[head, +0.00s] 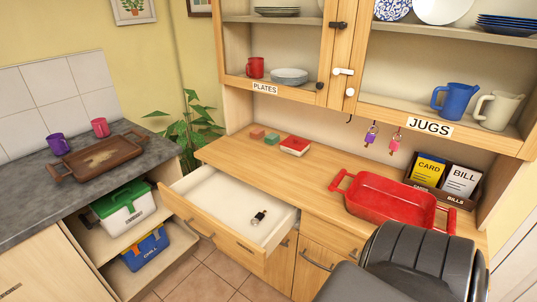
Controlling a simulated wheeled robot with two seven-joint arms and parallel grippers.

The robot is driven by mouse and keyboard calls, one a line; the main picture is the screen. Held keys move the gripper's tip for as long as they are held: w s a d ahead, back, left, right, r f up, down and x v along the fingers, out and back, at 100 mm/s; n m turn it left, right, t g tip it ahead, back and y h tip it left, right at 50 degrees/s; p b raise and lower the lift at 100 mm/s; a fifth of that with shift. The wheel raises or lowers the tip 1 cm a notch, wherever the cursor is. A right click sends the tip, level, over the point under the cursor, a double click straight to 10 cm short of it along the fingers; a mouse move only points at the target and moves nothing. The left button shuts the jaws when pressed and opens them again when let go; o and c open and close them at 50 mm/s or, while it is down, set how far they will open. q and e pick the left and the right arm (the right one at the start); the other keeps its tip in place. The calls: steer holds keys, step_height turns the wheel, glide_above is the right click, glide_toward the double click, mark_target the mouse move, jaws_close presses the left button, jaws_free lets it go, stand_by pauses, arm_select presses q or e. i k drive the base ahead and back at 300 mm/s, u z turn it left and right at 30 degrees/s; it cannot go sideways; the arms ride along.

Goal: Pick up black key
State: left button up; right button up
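A small dark object that looks like the black key (259,217) lies inside the open drawer (215,197), towards its right end. It has a dark head and a small pale part, too small to make out in detail. Neither of my grippers shows. A dark grey padded part of my own arm fills the bottom right corner, and no fingers are visible on it. Nothing covers the key from this view.
A red baking dish (392,203) sits on the wooden counter (310,178), with a box of cards (440,180) behind it. Purple (371,134) and pink (395,142) keys hang below the cupboard. A brown tray (100,158) rests on the grey worktop. The drawer juts over tiled floor.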

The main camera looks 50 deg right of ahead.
mark_target(260, 216)
steer(key=z, duration=1.45)
